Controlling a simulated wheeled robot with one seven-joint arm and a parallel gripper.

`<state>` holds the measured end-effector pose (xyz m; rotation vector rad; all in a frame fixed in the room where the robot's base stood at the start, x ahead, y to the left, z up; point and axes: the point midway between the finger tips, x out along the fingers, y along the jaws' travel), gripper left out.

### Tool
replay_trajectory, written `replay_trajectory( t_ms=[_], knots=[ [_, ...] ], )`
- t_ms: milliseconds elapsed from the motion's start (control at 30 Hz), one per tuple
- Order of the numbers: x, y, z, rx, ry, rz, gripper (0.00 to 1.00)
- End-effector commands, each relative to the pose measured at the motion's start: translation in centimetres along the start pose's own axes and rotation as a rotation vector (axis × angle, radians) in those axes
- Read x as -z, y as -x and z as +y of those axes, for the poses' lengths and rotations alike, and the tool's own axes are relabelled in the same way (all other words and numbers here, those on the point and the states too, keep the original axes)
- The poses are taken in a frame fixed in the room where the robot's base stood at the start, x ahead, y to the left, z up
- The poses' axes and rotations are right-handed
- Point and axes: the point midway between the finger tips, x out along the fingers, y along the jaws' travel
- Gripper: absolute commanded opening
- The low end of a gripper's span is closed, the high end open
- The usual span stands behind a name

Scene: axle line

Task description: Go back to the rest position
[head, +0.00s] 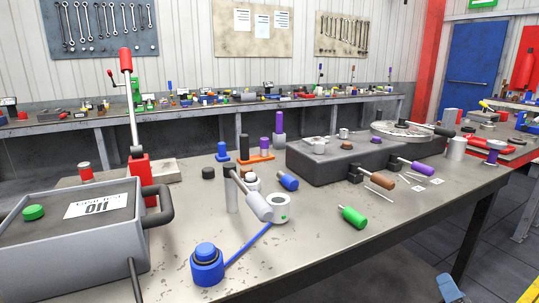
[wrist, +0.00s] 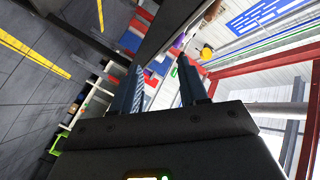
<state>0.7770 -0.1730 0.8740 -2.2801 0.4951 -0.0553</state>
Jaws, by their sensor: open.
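My gripper (wrist: 163,85) shows in the wrist view with its two dark fingers apart and nothing held between them. Beyond the fingers are floor, distant coloured items and a wall, all tilted. No workpiece is near the fingertips.
On the bench are a grey oil box (head: 60,250), a red-handled lever press (head: 137,165), a dark fixture block (head: 325,165) and a green-handled tool (head: 353,216). A back bench (head: 230,106) runs along the wall.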

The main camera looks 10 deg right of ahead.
Motion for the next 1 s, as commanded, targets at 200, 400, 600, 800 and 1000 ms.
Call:
replay_trajectory(
  t_ms=[200, 400, 600, 800, 1000],
  knots=[
    [-2.8, 8.6, 2.8, 0.080, 0.293, -0.115, 0.44],
    [-4.8, 16.9, 3.9, 0.160, 0.501, -0.203, 0.44],
    [-5.6, 25.4, 3.7, 0.231, 0.659, -0.267, 0.44],
    [-5.2, 33.2, 2.2, 0.276, 0.771, -0.299, 0.44],
    [-4.1, 38.0, 0.3, 0.290, 0.840, -0.302, 0.44]
  ],
)
